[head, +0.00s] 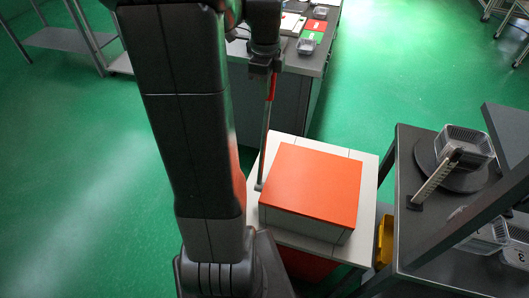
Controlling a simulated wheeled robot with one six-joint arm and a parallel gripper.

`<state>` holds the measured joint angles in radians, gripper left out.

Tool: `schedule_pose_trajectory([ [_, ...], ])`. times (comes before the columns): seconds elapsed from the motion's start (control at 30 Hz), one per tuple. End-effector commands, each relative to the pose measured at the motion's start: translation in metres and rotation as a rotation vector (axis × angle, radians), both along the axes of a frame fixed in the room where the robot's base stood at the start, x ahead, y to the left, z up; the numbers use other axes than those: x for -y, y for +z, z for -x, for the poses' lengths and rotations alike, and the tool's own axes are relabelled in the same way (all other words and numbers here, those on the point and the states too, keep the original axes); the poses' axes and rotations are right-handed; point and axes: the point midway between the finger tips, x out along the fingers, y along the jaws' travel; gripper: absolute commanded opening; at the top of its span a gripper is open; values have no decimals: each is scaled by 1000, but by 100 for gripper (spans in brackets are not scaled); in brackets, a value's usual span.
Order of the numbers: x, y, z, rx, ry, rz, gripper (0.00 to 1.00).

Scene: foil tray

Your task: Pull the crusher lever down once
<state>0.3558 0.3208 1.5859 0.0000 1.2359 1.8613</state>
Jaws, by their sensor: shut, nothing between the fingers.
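The crusher (311,187) is a box with an orange top and pale sides on a light base, at lower centre in the head view. Its lever (265,135) is a thin grey rod at the box's left side, standing nearly upright, with a red grip (271,88) at its upper end. My gripper (268,68) is at the top of the red grip in the picture, with its fingers shut and nothing between them. I cannot tell whether it touches the grip. My arm covers the area left of the crusher.
A dark bench (317,62) stands behind, with clear trays and red and green cards. At right, a dark table (412,150) carries a round plate, a clear tray (464,146) and a ruler-like upright (436,178). A yellow object (384,240) sits between crusher and table. Green floor is open left.

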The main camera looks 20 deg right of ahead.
Motion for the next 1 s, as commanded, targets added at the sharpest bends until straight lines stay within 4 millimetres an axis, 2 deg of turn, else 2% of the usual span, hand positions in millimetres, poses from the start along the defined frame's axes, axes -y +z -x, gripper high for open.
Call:
schedule_pose_trajectory([
  [0.07, 0, -5, 0, 1, 0, 1, 0],
  [0.47, 1, -4, -1, 1, 0, 1, 0],
  [1.0, 13, -3, -17, 1, 0, 1, 0],
])
